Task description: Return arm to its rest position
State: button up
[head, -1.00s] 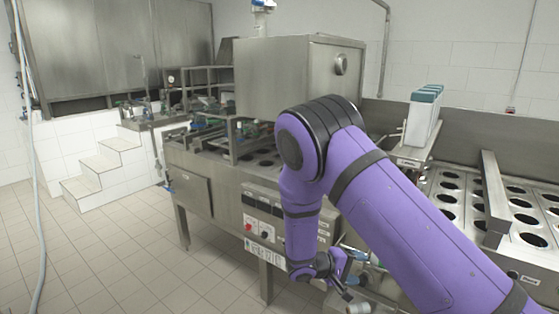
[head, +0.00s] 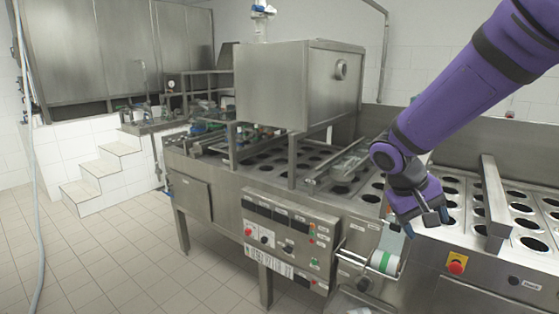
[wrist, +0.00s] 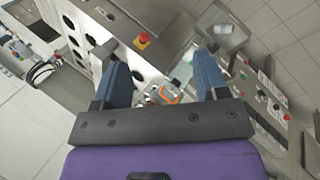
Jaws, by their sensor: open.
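My gripper (head: 425,226) hangs at the end of my purple arm in the head view, above the front edge of the steel filling machine (head: 215,190). In the wrist view, the two blue fingers of my gripper (wrist: 163,80) stand wide apart with nothing between them.
A control panel (head: 285,236) with buttons is on the machine's front. A red emergency button (head: 456,267) sits right of my gripper; it also shows in the wrist view (wrist: 142,40). A large steel box (head: 295,85) stands on the machine. The tiled floor (head: 120,260) at left is clear.

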jog(key=s+r+t+y, duration=0.3)
jog(key=s+r, duration=0.3)
jog(key=s, duration=0.3)
jog(key=s+r+t+y, duration=0.2)
jog(key=s+r, duration=0.4)
jog(key=s, duration=0.4)
jog(key=shift+s+d+t+y, duration=0.25)
jog(key=shift+d+t+y, duration=0.05)
jog(key=shift+t+y, duration=0.1)
